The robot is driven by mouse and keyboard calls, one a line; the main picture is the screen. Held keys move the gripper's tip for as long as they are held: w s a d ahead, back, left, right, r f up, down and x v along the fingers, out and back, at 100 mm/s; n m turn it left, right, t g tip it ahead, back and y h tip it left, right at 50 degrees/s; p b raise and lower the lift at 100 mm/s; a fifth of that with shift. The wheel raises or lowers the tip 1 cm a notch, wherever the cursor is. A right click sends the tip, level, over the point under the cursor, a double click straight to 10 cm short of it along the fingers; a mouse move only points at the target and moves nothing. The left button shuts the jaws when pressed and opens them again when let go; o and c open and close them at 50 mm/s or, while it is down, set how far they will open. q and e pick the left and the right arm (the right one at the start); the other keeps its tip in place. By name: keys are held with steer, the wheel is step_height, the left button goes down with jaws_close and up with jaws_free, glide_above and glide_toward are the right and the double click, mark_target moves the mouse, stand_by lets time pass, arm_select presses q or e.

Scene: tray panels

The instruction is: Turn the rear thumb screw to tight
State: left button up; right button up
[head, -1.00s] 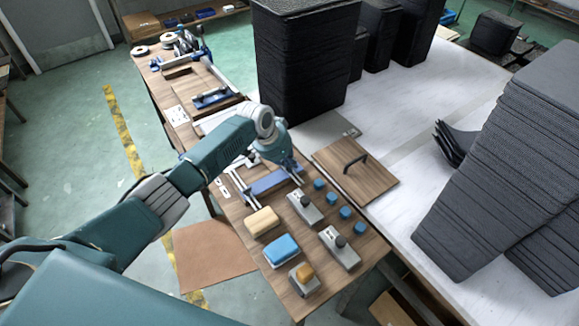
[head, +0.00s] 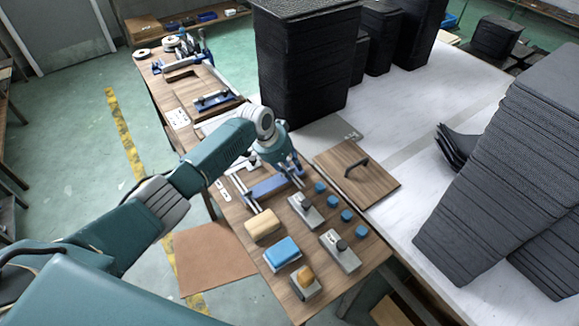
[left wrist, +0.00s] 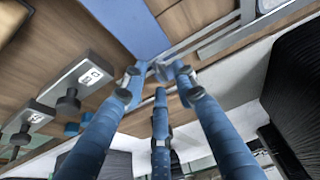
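The rear thumb screw is a dark knob (head: 306,204) on a grey metal block (head: 312,217) with a pale label. It also shows left of my fingers in the left wrist view (left wrist: 68,102). The front thumb screw (head: 342,245) stands on a similar block nearer the table's front end. My left gripper (head: 297,180) is open and empty, just behind the rear thumb screw and apart from it, beside the blue bar. Its spread blue fingers (left wrist: 158,82) hold nothing in the left wrist view. The label's pointer setting is too small to tell. My right gripper is not in view.
Several blue round caps (head: 332,198) stand right of the blocks. A blue bar (head: 268,186) on metal rails lies left of my gripper. A wooden lid with a handle (head: 372,178) lies right.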

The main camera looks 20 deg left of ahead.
arm_select(q)
steer(key=v, duration=1.2)
